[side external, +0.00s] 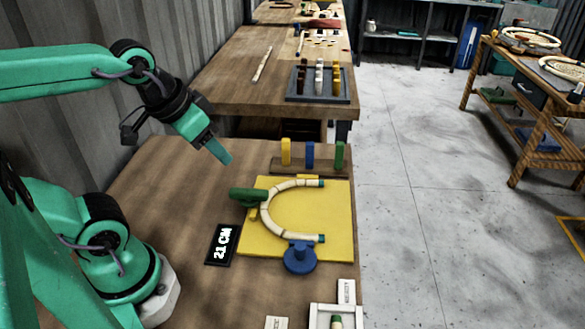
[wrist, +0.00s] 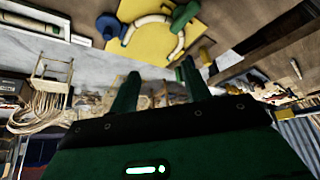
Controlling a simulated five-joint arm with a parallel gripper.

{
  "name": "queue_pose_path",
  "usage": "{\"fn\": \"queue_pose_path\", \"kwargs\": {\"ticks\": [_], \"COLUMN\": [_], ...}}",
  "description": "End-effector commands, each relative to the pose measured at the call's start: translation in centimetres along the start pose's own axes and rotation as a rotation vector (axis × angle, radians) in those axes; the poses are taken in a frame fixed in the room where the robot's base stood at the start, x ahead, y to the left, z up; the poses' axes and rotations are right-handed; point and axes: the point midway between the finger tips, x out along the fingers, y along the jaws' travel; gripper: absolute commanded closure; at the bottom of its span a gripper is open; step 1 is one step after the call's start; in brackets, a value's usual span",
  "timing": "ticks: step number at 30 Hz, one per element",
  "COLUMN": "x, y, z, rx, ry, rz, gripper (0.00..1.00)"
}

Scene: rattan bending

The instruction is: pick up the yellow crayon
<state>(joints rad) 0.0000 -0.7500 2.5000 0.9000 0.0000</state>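A yellow upright stick, likely the yellow crayon (side external: 286,152), stands at the left end of a small wooden rack (side external: 312,170). A blue stick (side external: 310,154) and a green stick (side external: 339,155) stand to its right in the same rack. My gripper (side external: 221,153) hangs above the bench, left of the rack and apart from it, fingers pointing down and right. In the wrist view its two fingers (wrist: 157,84) are spread with nothing between them.
A yellow board (side external: 333,220) holds a curved rattan piece (side external: 268,206) with a green clamp (side external: 247,196) and a blue clamp (side external: 299,258). A black "21 CM" display (side external: 221,245) lies left of it. A white tray (side external: 318,312) is at the front. The bench's left part is clear.

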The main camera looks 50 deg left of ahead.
Motion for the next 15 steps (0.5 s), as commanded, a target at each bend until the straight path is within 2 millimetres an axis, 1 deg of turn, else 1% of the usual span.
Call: {"fn": "queue_pose_path", "kwargs": {"ticks": [9, 15], "x": [0.0, 0.2], "y": [0.0, -0.3], "z": [-0.2, -1.4], "rx": [0.003, 0.032], "ry": [-0.002, -0.024], "rz": [-0.001, -0.006], "gripper": [0.53, 0.53]}}
